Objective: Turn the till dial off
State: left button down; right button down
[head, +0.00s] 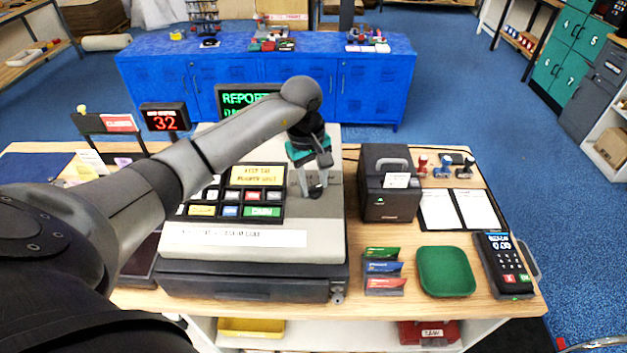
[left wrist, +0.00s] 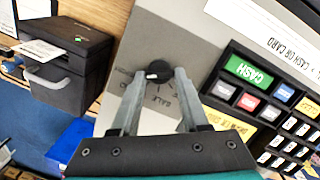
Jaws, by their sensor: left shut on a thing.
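The grey till (head: 250,245) stands on the counter, with its key panel left of my left gripper (head: 314,192). In the left wrist view, the small round black till dial (left wrist: 158,70) sits between the fingertips of my left gripper (left wrist: 160,74), which is shut on it. A white mark on the dial points to the left of that picture. Lettering is printed around the dial; one word reads SALE, the rest is partly hidden by the fingers. The till's screen (head: 240,99) shows green text starting REPORT, partly behind my arm. My right gripper is not in view.
A black printer (head: 388,185) stands close right of the till. Card stacks (head: 383,270), a green tray (head: 446,271) and a card terminal (head: 503,264) lie at the front right. A red "32" display (head: 165,118) stands at the back left.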

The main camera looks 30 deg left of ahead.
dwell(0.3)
pick_arm(q)
jog(key=n+b, duration=0.2)
jog(key=n, duration=0.1)
jog(key=shift+s+a+f+n+t+b, duration=0.1)
jog(key=shift+n+t+b, duration=0.2)
jog(key=shift+t+b, duration=0.1)
jog(key=n+b, duration=0.2)
jog(key=n, duration=0.2)
jog(key=shift+s+t, duration=0.15)
jog(key=shift+t, duration=0.25)
jog(key=n+b, duration=0.2)
jog(key=n, duration=0.2)
jog(key=shift+s+t, duration=0.1)
jog(key=shift+t, duration=0.2)
jog(key=n+b, duration=0.1)
jog(key=n, duration=0.1)
jog(key=n+b, duration=0.2)
jog(key=n+t+b, duration=0.1)
jog(key=n, duration=0.1)
jog(key=shift+d+y, duration=0.25)
jog(key=shift+y, duration=0.15)
jog(key=n+y+b, duration=0.1)
jog(key=n+b, duration=0.2)
jog(key=n, duration=0.3)
jog(key=shift+s+d, duration=0.1)
jog(key=shift+c, duration=2)
grip_release()
